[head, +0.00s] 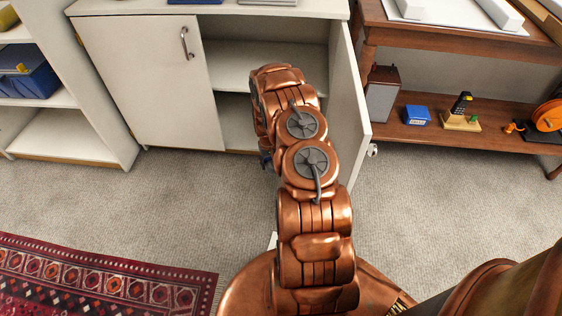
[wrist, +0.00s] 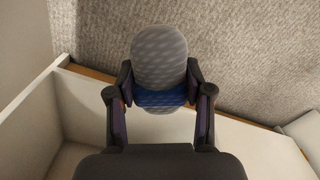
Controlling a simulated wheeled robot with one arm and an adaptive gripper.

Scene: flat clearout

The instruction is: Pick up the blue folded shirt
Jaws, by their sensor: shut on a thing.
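In the wrist view my gripper (wrist: 161,101) is shut on a grey, oval, slipper-like thing (wrist: 159,55) with light flecks and a blue band across it. The fingers press on both sides at the blue band. I cannot make out a folded shirt in it. In the head view my arm hides most of the gripper; a small dark bit (head: 266,160) shows at its left, in front of the open cabinet. A flat blue thing (head: 195,1) on the cabinet top is cut off by the frame edge, and I cannot tell what it is.
The white cabinet (head: 140,75) has its left door shut and its right door (head: 350,110) open beside my arm. A shelf unit with a blue bin (head: 32,82) stands left. A wooden table (head: 480,140) with small items on its lower shelf stands right. Carpet (head: 180,200) is free in front.

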